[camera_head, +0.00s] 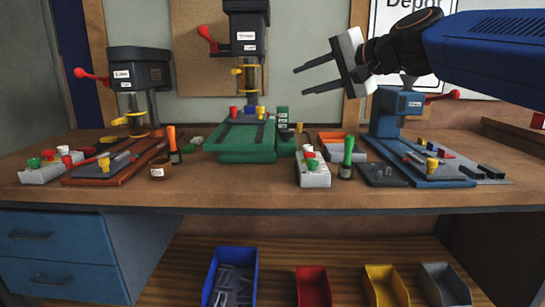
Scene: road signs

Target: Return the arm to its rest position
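My gripper (318,78) is raised in the upper right of the head view, above the workbench (240,195) and in front of the wall. Its two dark fingers point left and stand apart with nothing between them. The grey gripper body and black wrist join my blue arm, which comes in from the right edge. The gripper touches nothing that I can see. The arm passes over the blue machine (398,108) at the right of the bench and partly hides the "Depot" sign (392,22).
A dark press (145,75) stands at the left, and another (247,40) over a green base (240,140) at the centre. Below are blue (212,282), red (312,285), yellow (385,285) and grey bins (444,284).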

